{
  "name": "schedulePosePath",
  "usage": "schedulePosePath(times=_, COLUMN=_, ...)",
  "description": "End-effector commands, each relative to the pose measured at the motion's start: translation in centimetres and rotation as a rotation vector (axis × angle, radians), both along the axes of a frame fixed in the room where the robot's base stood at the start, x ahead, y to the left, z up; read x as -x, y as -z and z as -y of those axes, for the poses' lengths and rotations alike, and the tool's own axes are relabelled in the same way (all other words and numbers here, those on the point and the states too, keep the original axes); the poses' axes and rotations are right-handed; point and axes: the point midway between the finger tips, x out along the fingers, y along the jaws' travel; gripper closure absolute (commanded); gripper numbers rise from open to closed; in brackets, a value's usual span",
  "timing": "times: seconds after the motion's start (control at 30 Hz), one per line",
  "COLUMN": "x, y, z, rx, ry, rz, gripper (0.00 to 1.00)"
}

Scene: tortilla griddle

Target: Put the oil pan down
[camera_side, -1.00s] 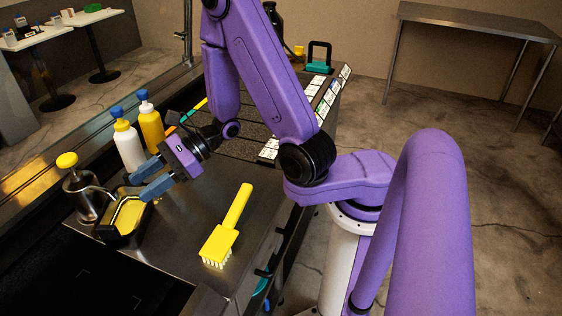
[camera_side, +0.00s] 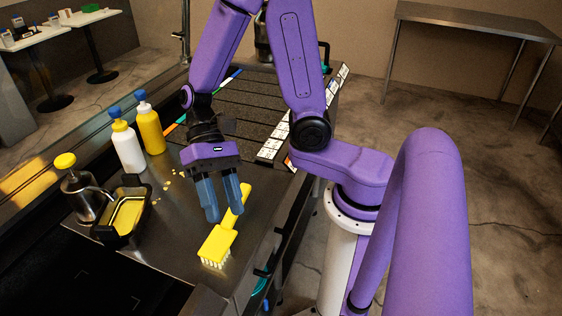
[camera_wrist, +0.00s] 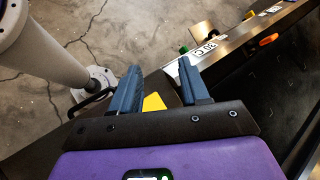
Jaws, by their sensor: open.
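The oil pan (camera_side: 121,236) is a small dark rectangular pan with yellow oil inside. In the side view it rests on the steel counter at the left, next to the metal pump dispenser. My gripper (camera_side: 228,214) is open and empty, to the right of the pan and apart from it. Its blue fingers point down near the handle of a yellow brush (camera_side: 219,245). In the wrist view the open fingers (camera_wrist: 163,84) show with a bit of yellow between them, probably the brush. The pan is out of the wrist view.
A pump dispenser (camera_side: 80,193) with a yellow top stands left of the pan. A white bottle (camera_side: 128,150) and a yellow bottle (camera_side: 151,131) stand behind it. Small yellow drops (camera_side: 167,187) lie on the counter. The dark griddle (camera_side: 245,112) is at the back.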

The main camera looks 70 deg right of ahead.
Motion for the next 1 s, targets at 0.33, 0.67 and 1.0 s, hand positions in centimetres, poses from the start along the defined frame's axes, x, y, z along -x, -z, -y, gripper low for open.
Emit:
schedulePosePath(times=0.33, x=4.0, y=0.1, z=5.3, rx=0.088, ry=-0.470, rz=0.268, gripper=0.55)
schedulePosePath(times=0.67, x=5.7, y=-0.4, z=9.3, rx=0.128, ry=-0.883, rz=0.566, gripper=0.55)
schedulePosePath(times=1.0, x=6.6, y=-1.9, z=10.9, rx=0.123, ry=-1.205, rz=0.858, gripper=0.55)
